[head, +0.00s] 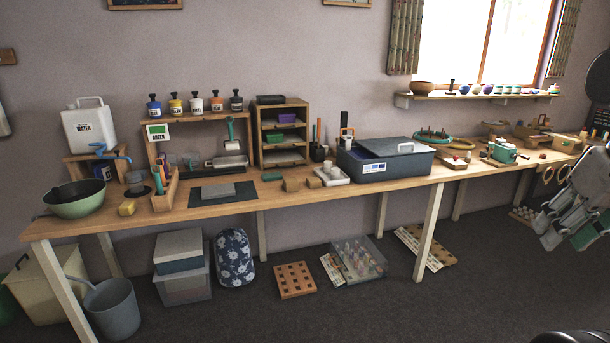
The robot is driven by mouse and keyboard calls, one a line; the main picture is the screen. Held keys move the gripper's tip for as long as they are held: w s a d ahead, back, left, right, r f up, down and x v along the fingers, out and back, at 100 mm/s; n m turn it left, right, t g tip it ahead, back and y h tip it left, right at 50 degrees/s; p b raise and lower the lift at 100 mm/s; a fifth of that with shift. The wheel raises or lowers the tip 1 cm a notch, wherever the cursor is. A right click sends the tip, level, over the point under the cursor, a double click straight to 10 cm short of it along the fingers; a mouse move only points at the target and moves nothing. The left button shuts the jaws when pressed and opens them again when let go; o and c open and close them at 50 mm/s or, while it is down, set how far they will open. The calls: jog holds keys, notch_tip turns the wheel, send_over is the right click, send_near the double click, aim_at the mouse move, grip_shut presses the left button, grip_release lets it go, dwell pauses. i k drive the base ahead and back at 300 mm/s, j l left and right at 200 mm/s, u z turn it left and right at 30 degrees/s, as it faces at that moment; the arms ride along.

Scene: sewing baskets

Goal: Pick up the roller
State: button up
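The likely roller (231,133) has a green handle and a pale lower end.
The long wooden table (250,201) runs along the wall. A dark mat (200,199) lies before the shelf; a wooden cubby (283,104) and a large grey-blue box (384,165) stand to its right. Bins and boxes sit below. The dark floor (330,318) in front is mostly clear.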

aim_at(234, 146)
jog(key=i+l+u, duration=0.2)
jog(key=i, duration=0.4)
jog(key=i+u, duration=0.2)
jog(key=i, duration=0.4)
jog(key=i+l+u, duration=0.3)
jog(key=i+u, duration=0.15)
jog(key=i+l+u, duration=0.4)
jog(key=i+j, duration=0.15)
jog(key=i, duration=0.45)
